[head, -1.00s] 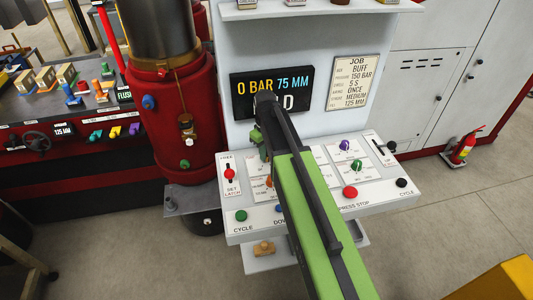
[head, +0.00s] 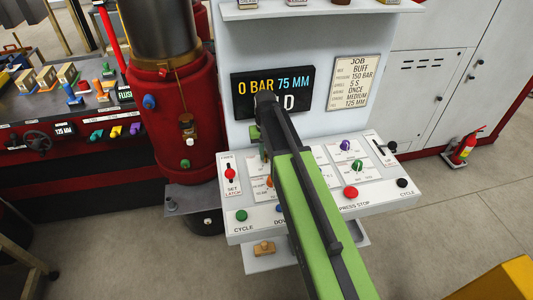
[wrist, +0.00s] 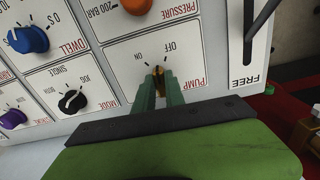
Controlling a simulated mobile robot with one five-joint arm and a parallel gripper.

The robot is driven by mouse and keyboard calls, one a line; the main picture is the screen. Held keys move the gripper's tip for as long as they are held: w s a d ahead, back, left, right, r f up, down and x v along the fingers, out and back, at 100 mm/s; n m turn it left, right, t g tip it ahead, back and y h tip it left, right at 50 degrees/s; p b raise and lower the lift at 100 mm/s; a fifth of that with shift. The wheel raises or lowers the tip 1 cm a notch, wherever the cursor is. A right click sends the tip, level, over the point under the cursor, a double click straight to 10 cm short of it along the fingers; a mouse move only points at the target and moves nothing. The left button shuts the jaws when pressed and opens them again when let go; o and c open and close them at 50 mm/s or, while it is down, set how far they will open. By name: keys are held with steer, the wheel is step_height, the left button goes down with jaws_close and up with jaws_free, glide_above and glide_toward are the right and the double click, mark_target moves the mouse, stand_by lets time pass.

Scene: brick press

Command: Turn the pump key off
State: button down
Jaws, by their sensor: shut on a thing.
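The brass pump key (wrist: 158,72) stands in its white panel in the wrist view, where PUMP, ON and OFF labels appear upside down around it. My gripper (wrist: 160,78) has its green fingers closed on the key from both sides. The fingers cover much of the key, and I cannot tell exactly which label it points to. In the head view my gripper (head: 265,152) is over the left part of the console, and my arm hides the key there.
The sloped console (head: 240,229) carries several knobs and buttons. In the wrist view an orange pressure knob (wrist: 137,5), a black mode knob (wrist: 72,102) and the FREE lever slot (wrist: 250,45) lie near the fingers. The display (head: 298,86) reads 0 BAR 75 MM.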

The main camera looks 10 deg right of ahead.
mark_target(265, 155)
steer(key=m, duration=0.5)
steer(key=shift+a, duration=0.1)
steer(key=shift+m, duration=0.3)
stand_by(0.4)
steer(key=c, duration=1.4)
jaws_free()
step_height(265, 155, up, 17)
steer(key=p, duration=1.7)
steer(key=shift+r, duration=0.2)
